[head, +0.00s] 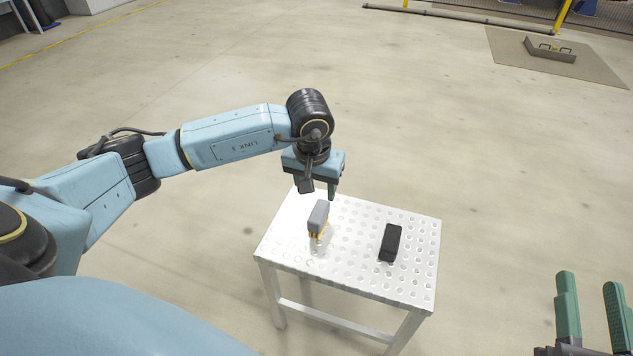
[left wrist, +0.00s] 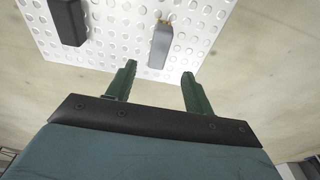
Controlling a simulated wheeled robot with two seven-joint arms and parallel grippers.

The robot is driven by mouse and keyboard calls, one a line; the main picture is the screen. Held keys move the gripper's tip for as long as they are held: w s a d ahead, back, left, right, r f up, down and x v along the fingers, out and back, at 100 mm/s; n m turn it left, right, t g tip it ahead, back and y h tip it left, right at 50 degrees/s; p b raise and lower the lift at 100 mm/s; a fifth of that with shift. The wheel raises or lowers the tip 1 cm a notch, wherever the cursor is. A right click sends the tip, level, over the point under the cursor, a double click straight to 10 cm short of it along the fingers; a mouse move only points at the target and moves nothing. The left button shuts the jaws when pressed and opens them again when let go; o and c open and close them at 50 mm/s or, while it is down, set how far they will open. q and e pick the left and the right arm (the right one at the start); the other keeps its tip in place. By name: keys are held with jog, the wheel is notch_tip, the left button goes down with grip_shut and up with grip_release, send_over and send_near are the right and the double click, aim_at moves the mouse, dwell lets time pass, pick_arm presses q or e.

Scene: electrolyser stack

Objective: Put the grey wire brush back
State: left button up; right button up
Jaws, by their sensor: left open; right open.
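The grey wire brush (head: 318,217) stands on a white perforated table, its grey block uppermost and yellowish bristles below. In the left wrist view the brush (left wrist: 160,46) lies ahead of the fingertips, roughly between their lines. My left gripper (head: 320,188) is open and empty, above the table's far left part and just behind the brush. Its two green fingers (left wrist: 156,75) show apart in the left wrist view. My right gripper (head: 593,290) is open and empty at the lower right, away from the table.
The white table (head: 345,273) also holds a black block-shaped object (head: 390,242), right of the brush. It shows in the left wrist view (left wrist: 69,22) too. Bare floor surrounds the table. A brown mat (head: 590,72) with a low tray-like object (head: 549,50) lies far off at upper right.

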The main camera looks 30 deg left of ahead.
pick_arm(q)
jog(key=s+d+r+n+g+h, duration=0.15)
jog(key=s+d+h, duration=0.25)
jog(key=d, duration=0.4)
jog(key=s+d+r+n+h, duration=0.1)
jog(key=s+d+n+h, duration=0.25)
jog(key=d, duration=0.45)
jog(key=s+d+r+n+g+h, duration=0.1)
jog(key=s+d+h, duration=0.35)
jog(key=d, duration=0.35)
jog(key=s+d+r+n+h, duration=0.3)
jog(key=d+r+n+h, duration=0.2)
jog(key=r+n+h, duration=0.5)
jog(key=w+a+r+n+t+y, duration=0.2)
jog(key=a+r+n+t, duration=0.2)
jog(key=n+t, duration=0.7)
jog(key=w+a+r+n+t+y, duration=0.1)
jog(key=w+a+r+n+t, duration=0.35)
jog(key=n, duration=1.15)
jog(key=s+a+f+n+t+y, duration=0.1)
jog(key=a+f+n+t+y, duration=0.1)
jog(key=n+y, duration=0.4)
jog(key=s+a+f+n+t+y, duration=0.1)
jog(key=a+f+n+y, duration=0.3)
jog(key=n, duration=1.3)
jog(key=f+t+y, duration=0.1)
jog(key=y, duration=0.2)
